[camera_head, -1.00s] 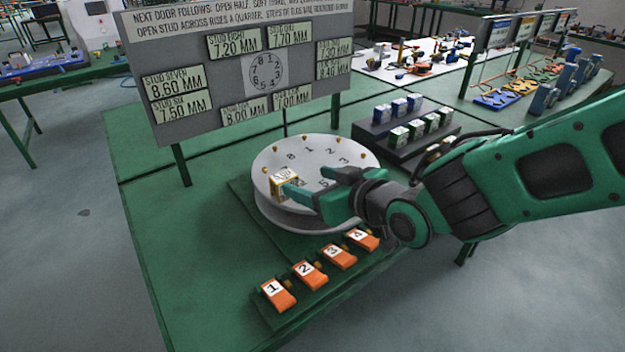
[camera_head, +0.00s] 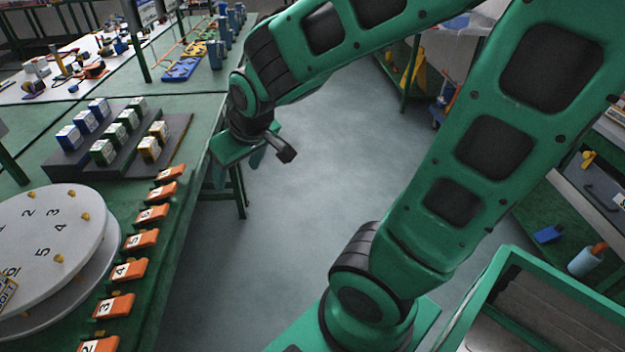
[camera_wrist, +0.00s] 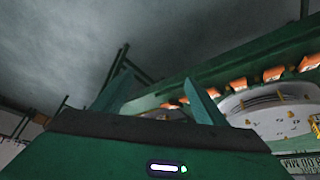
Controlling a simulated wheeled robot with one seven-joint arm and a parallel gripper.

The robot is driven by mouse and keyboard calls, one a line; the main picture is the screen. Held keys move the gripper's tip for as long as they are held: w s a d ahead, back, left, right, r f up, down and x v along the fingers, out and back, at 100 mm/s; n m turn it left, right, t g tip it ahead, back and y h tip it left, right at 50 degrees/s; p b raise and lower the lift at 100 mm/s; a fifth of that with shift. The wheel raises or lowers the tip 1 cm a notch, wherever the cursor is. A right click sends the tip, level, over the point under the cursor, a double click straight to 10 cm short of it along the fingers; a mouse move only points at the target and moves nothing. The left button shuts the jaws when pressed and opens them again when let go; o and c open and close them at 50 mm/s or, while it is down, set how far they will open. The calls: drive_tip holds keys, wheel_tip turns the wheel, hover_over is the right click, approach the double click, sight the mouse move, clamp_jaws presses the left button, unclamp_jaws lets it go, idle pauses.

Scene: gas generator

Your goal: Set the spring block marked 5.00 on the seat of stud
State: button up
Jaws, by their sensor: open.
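My gripper (camera_head: 238,168) is open and empty beside the table's right edge, pointing downward. Its two green fingers (camera_wrist: 162,100) show spread in the wrist view. Blocks stand on a dark stepped rack (camera_head: 180,140): a blue row (camera_head: 84,121), a green row (camera_head: 115,135) and yellow blocks (camera_head: 149,149). I cannot read their values, so I cannot tell which is 5.00. The round white disc (camera_head: 70,228) carries numbers and brass studs (camera_head: 86,217). A yellow-edged block (camera_head: 6,292) sits on it, cut off by the left frame edge.
Numbered orange pieces (camera_head: 130,271) line the green table's right edge, between disc and floor. The floor (camera_head: 300,210) right of the table is open. A green-rimmed bin (camera_head: 512,252) stands at the lower right. The signboard is out of the head view.

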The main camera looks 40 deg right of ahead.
drive_tip(key=s+d+m+g, duration=0.2)
drive_tip(key=s+d, duration=0.4)
drive_tip(key=s, duration=0.4)
drive_tip(key=s+d+r+m+g, duration=0.1)
drive_tip(key=s+d+m+g, duration=0.2)
drive_tip(key=s, duration=0.7)
drive_tip(key=d+m, duration=0.2)
drive_tip(key=d, duration=0.1)
drive_tip(key=shift+d+r, duration=0.15)
drive_tip(key=shift+d, duration=0.25)
drive_tip(key=shift+w+f+g, duration=0.25)
drive_tip(key=shift+w+g, duration=0.05)
drive_tip(key=shift+w, duration=0.3)
